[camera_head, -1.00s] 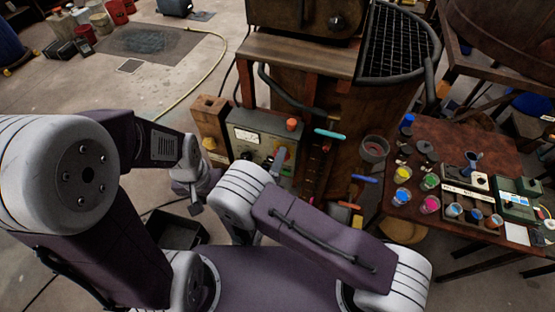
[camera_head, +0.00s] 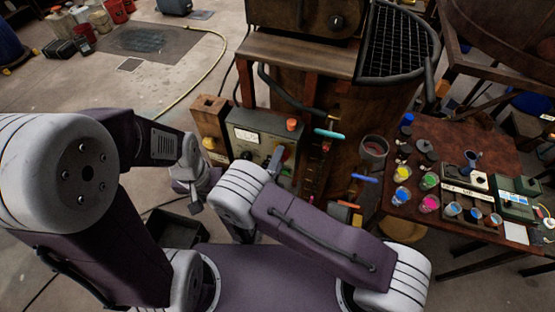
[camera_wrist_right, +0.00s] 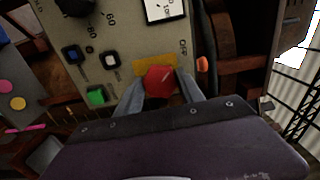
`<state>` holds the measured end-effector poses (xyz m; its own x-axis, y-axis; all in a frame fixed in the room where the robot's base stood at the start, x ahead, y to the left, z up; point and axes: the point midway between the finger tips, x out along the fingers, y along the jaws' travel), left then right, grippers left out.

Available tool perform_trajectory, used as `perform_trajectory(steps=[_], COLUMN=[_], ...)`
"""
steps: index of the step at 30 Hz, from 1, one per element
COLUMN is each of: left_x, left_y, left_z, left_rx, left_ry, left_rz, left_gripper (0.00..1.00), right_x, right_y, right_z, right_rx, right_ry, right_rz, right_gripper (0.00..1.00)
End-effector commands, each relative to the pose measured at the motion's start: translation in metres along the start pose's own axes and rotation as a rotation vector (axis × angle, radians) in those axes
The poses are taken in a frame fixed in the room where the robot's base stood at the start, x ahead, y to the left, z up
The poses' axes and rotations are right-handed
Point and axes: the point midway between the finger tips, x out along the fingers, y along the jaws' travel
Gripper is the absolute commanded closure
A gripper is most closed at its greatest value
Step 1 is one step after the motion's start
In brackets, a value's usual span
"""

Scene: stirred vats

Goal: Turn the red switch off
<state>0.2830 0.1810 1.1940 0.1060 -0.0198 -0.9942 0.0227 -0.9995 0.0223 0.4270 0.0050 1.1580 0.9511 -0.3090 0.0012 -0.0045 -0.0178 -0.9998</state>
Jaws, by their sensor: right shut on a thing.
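The grey control box (camera_head: 252,133) stands left of the wooden cabinet. In the right wrist view its panel (camera_wrist_right: 120,50) fills the upper left. The red switch (camera_wrist_right: 160,80) sits there in front of a yellow plate (camera_wrist_right: 153,62), with an "OFF" label to its upper right. My right gripper (camera_wrist_right: 161,88) is shut on the red switch, one grey finger on each side. In the head view my right gripper (camera_head: 274,161) is at the box's front and mostly covers the switch. My left gripper (camera_head: 195,199) hangs low left of the box; its jaws are unclear.
A green button (camera_wrist_right: 96,95) and a black knob (camera_wrist_right: 75,4) are on the same panel. An orange-red button (camera_head: 292,124) tops the box. A table (camera_head: 460,140) with paint cups stands right. A black bin (camera_head: 178,232) is below.

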Motion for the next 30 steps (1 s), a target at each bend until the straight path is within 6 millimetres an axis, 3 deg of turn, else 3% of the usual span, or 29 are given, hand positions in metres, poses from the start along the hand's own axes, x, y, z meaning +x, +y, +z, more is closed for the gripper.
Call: perform_trajectory(steps=[1, 2, 4, 22, 26, 30], left_x=[-0.0006, -0.0006, -0.0006, 0.0005, 0.0039, 0.0087], left_y=[0.0, 0.0, 0.0, 0.0, -0.0001, -0.0002], left_z=[0.0, -0.0001, -0.0001, 0.0, 0.0004, 0.0009], left_rx=[0.0, 0.0, 0.0, 0.0, 0.0, 0.0], left_ry=[0.0, 0.0, 0.0, 0.0, 0.0, 0.0], left_rz=[0.0, 0.0, 0.0, 0.0, 0.0, 0.0], left_gripper=[0.64, 0.64, 0.64, 0.64, 0.64, 0.64], right_x=[0.0012, 0.0012, 0.0011, 0.0002, 0.0002, 0.0001], right_y=[-0.0035, -0.0035, -0.0033, -0.0008, 0.0001, 0.0006], right_z=[-0.0015, -0.0015, -0.0012, 0.0, 0.0002, 0.0002], right_rx=[0.001, 0.001, 0.002, 0.02, 0.158, 0.431], right_ry=[0.007, 0.007, 0.006, 0.001, 0.0, 0.0], right_rz=[-0.009, -0.009, -0.008, -0.003, -0.003, -0.003], right_gripper=[0.96, 0.52, 0.33, 0.33, 0.33, 0.33])
